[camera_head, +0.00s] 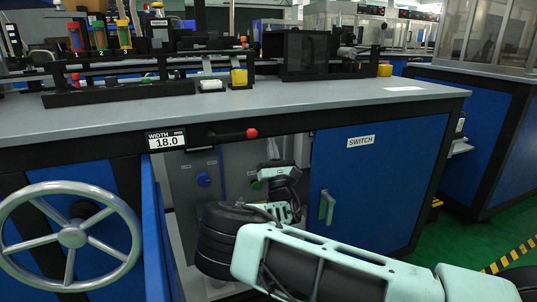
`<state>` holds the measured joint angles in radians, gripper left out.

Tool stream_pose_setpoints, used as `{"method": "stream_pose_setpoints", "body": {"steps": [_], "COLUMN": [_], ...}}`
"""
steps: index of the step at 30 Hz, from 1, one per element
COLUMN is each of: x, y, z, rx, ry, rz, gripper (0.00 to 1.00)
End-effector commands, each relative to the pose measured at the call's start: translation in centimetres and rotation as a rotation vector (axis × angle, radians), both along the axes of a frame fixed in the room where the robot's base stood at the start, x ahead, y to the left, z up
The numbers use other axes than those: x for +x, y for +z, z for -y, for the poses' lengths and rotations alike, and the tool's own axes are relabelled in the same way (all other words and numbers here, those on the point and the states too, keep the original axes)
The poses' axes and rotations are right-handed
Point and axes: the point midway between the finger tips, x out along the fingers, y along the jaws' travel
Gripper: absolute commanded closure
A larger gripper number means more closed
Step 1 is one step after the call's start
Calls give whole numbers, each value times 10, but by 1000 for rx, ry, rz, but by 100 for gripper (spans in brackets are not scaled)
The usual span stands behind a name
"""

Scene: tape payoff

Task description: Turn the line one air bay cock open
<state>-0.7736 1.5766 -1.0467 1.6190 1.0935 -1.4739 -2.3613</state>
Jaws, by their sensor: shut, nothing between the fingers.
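The open bay under the bench shows a grey panel (180,185) with a round blue knob (203,179) on its left. A small green part (256,184) shows further right on the panel, partly behind my gripper. I cannot tell from any readable label which of these is the line one air cock. My gripper (265,175) is inside the bay, close in front of the green part, and is shut and empty. Whether it touches the green part cannot be told. My wrist and arm hide the lower right of the bay.
A blue door marked SWITCH (365,190) is closed at right, with a grey handle (327,207). A blue door (155,225) stands open at the bay's left, beside a handwheel (72,236). A red-knobbed black lever (250,133) sits under the bench edge, above the bay.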

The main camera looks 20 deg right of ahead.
Motion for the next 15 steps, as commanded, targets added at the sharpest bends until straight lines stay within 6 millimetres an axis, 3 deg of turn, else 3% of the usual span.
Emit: {"method": "stream_pose_setpoints", "body": {"steps": [15], "x": [0], "y": [5], "z": [3], "rx": [6], "ry": [1], "rz": [0], "gripper": [100]}}
